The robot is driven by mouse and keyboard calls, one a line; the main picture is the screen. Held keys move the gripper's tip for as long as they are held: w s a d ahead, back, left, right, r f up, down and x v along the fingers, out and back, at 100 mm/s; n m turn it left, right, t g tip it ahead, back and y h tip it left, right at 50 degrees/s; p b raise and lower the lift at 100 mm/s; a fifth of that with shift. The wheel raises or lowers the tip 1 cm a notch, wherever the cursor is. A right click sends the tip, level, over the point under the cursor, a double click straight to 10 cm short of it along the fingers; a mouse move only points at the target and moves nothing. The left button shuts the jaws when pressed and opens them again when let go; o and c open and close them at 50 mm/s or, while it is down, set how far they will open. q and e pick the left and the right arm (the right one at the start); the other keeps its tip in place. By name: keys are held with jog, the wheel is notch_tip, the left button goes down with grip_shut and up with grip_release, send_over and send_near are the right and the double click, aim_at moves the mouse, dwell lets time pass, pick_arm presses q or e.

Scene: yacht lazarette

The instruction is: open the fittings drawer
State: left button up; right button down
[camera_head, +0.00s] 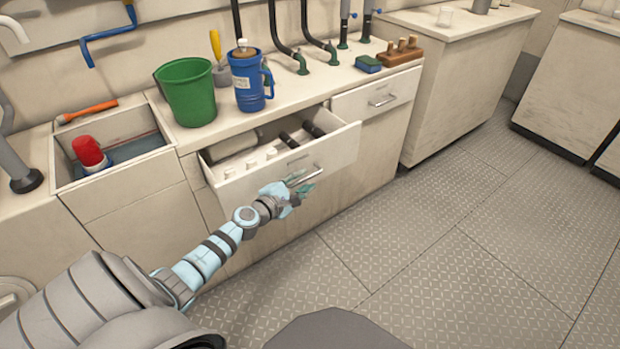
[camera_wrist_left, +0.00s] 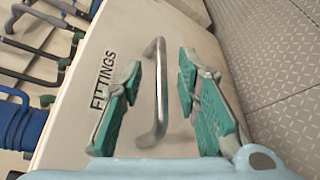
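The fittings drawer (camera_head: 335,150) is pulled partly out of the white counter, and several white and dark items show inside it. Its front (camera_wrist_left: 85,125) carries the word FITTINGS in the left wrist view. The metal bar handle (camera_wrist_left: 157,95) appears between the two teal finger pads of my left gripper (camera_wrist_left: 160,64), with a gap on each side. The gripper is open and holds nothing. In the head view my left gripper (camera_head: 304,184) is at the drawer front beside the handle. My right gripper is not in view.
A shut drawer (camera_head: 378,97) is to the right. A green bucket (camera_head: 187,92), a blue jug (camera_head: 247,82) and a wooden block (camera_head: 400,54) stand on the counter. A sink (camera_head: 120,152) holds a red-topped item (camera_head: 89,152). The metal floor (camera_head: 460,220) in front is clear.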

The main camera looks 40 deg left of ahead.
aim_at(306, 179)
pick_arm(q)
jog(key=b+x, duration=0.1)
jog(key=x, duration=0.3)
jog(key=shift+f, duration=0.15)
jog(key=shift+c, duration=0.6)
grip_shut()
